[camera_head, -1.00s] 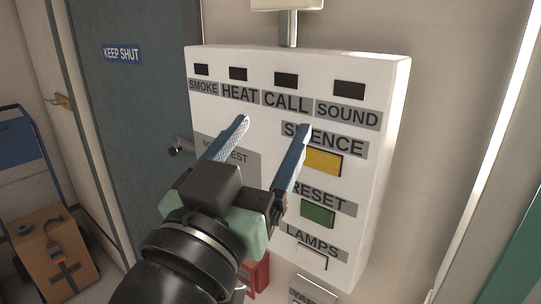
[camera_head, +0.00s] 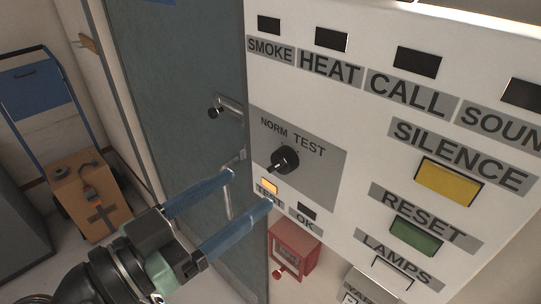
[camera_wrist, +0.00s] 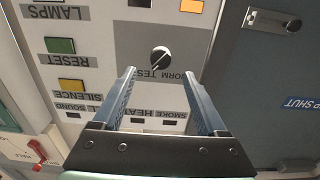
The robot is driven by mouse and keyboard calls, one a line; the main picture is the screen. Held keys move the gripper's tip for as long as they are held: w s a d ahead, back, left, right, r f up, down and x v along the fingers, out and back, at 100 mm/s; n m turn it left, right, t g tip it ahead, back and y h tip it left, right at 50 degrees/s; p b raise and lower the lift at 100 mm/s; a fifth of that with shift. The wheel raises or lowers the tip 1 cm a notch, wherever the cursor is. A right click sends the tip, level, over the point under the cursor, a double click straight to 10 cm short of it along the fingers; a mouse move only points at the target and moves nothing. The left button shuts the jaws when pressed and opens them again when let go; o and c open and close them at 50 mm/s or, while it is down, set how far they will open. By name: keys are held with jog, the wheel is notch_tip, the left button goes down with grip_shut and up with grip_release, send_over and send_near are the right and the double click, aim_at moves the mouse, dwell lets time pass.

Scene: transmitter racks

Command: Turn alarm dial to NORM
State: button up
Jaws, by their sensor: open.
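The alarm dial (camera_head: 287,158) is a round black knob on a grey plate (camera_head: 325,168), with NORM printed at its upper left and TEST at its upper right. In the wrist view the dial (camera_wrist: 160,56) appears upside down, its pale mark seeming to point toward TEST. Below it, the amber lamp (camera_head: 269,186) labelled TEST is lit and the OK lamp (camera_head: 307,213) is dark. My gripper (camera_head: 250,188) is open and empty, its two blue fingers apart at the lower left of the dial in the head view. In the wrist view the dial shows between and beyond the fingertips (camera_wrist: 159,72), apparently untouched.
The white panel also bears a yellow SILENCE button (camera_head: 448,183), a green RESET button (camera_head: 416,236) and a pale LAMPS button (camera_head: 392,274). A red box (camera_head: 293,250) hangs below. A grey-blue door (camera_head: 190,90) and a trolley with a cardboard box (camera_head: 90,195) stand left.

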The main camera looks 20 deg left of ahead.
aim_at(273, 169)
jog(key=p+x, duration=0.2)
jog(key=x, duration=0.4)
jog(key=shift+r, duration=0.15)
jog(key=shift+w+d, duration=0.1)
jog(key=shift+w, duration=0.4)
grip_shut()
